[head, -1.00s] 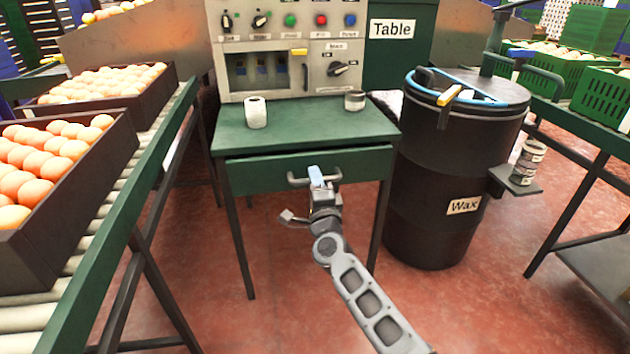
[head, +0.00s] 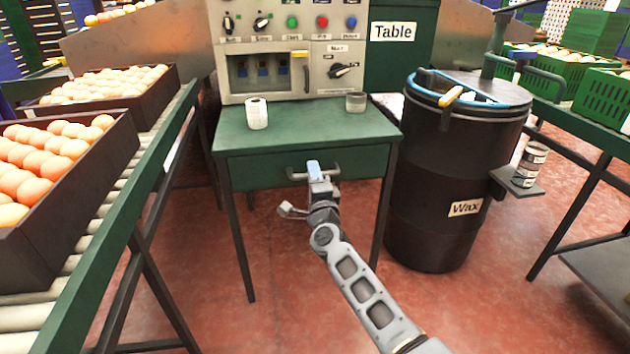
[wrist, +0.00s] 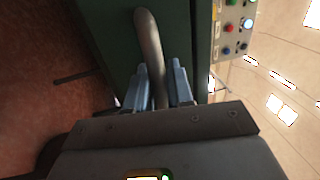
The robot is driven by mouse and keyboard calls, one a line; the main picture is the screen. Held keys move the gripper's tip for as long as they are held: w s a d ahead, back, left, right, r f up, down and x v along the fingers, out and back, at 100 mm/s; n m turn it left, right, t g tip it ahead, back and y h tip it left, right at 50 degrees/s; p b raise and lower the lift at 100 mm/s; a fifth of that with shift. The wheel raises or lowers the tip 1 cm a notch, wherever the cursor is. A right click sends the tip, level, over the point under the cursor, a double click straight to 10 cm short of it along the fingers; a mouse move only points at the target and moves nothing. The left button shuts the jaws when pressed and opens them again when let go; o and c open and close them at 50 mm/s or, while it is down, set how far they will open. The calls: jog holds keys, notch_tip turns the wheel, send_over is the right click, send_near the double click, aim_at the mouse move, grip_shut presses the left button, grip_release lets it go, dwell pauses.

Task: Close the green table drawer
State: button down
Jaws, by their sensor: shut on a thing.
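The green table (head: 300,133) stands in the middle of the head view. Its green drawer (head: 255,176) is at the front under the tabletop, and its front looks about flush with the table's edge. A grey bar handle (head: 295,174) runs across the drawer front. My gripper (head: 314,167) is at the handle and shut on it. In the wrist view the handle (wrist: 150,40) passes between the two blue-grey fingers of my gripper (wrist: 161,85). The drawer front (wrist: 115,35) fills the area behind. The inside of the drawer is hidden.
A white roll (head: 257,113) and a small jar (head: 355,102) stand on the tabletop below a control panel (head: 290,45). A black wax barrel (head: 440,180) stands close on the right. The red floor is open.

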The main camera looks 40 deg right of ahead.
jog(key=c, duration=1.1)
grip_release()
jog(key=shift+d, duration=0.1)
jog(key=shift+c, duration=0.2)
jog(key=p+v, duration=0.1)
jog(key=v, duration=0.6)
jog(key=shift+s+a+p, duration=0.25)
jog(key=shift+p, duration=0.1)
